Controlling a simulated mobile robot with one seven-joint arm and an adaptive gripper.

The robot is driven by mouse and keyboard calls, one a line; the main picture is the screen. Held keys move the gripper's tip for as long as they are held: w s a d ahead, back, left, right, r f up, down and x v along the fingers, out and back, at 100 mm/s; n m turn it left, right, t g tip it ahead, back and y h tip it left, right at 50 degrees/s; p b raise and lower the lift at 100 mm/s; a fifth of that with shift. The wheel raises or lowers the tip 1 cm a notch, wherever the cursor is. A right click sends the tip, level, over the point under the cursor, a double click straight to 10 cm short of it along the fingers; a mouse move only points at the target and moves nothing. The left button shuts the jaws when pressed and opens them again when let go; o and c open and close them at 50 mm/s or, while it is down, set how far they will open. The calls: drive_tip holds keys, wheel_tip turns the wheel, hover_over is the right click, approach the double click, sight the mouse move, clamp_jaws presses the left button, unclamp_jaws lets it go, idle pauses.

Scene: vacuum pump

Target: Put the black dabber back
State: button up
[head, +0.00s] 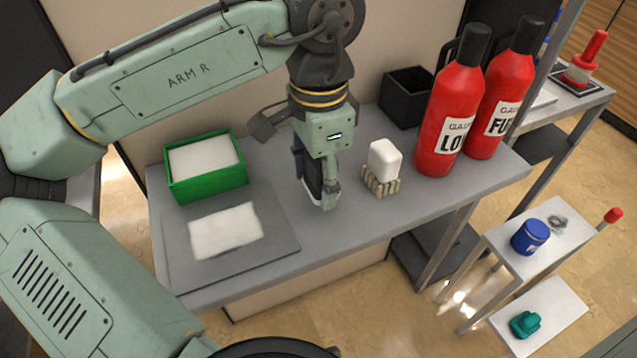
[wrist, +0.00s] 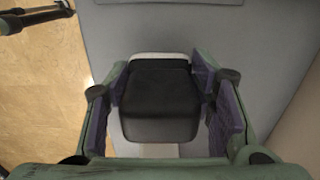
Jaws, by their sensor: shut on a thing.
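My gripper (head: 322,196) is over the grey worktop, right of the grey mat, pointing down. It is shut on the black dabber (wrist: 160,98), a dark block with a pale edge, which sits between the purple finger pads in the wrist view. In the head view the dabber (head: 314,187) is mostly hidden by the finger. I cannot tell whether it touches the worktop. A white block (head: 384,158) on a beige ribbed holder (head: 379,182) stands just right of the gripper.
A green tray (head: 209,192) with white filling and a grey mat (head: 270,225) with a white sheet (head: 225,230) lie left. A black box (head: 403,105) and two red bottles (head: 452,100) (head: 505,95) stand right. Stepped shelves with a blue jar (head: 530,238) are beyond the worktop edge.

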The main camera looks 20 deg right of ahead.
sight(318, 192)
drive_tip(key=shift+f, duration=1.35)
drive_tip(key=shift+f, duration=0.2)
drive_tip(key=o, duration=1)
drive_tip(key=shift+o, duration=0.2)
wheel_tip(318, 192, up, 12)
drive_tip(key=shift+r+b, duration=0.25)
drive_tip(key=shift+b, duration=0.15)
